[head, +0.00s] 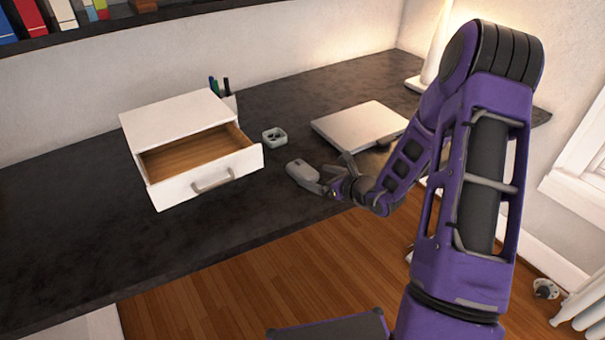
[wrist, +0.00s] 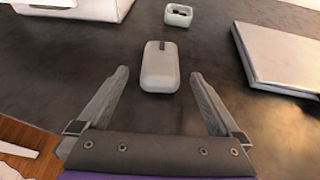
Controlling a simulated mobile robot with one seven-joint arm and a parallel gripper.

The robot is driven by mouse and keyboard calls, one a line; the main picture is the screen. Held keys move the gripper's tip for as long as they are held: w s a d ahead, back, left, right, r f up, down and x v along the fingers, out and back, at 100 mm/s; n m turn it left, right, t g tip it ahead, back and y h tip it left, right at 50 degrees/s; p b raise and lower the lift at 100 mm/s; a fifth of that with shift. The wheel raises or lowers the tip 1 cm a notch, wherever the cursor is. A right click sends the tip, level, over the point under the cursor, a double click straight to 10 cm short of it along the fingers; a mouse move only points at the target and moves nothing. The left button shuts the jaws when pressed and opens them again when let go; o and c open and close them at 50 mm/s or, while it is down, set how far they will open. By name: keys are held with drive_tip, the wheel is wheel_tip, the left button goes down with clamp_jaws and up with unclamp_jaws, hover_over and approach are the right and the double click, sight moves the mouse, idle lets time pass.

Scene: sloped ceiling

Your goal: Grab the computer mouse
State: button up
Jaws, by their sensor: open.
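The computer mouse (head: 302,171) is light grey and rounded and lies on the dark desk (head: 80,240), right of the open drawer. In the wrist view the mouse (wrist: 160,67) lies just beyond my gripper, roughly centred between the two fingers. My gripper (head: 334,176) is open at the near side of the mouse, low over the desk. In the wrist view its fingers (wrist: 160,78) are spread wide and hold nothing. I cannot tell whether a fingertip touches the mouse.
A white drawer box (head: 175,112) with its drawer pulled out stands to the left. A small pale square holder (head: 274,137) sits behind the mouse. A closed laptop (head: 360,126) lies to the right. Pens stand in a cup (head: 231,102) behind the drawer box.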

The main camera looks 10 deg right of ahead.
sight(307, 171)
drive_tip(key=x, duration=0.7)
drive_tip(key=shift+w, duration=0.25)
drive_tip(key=shift+c, duration=0.2)
drive_tip(key=c, duration=1.3)
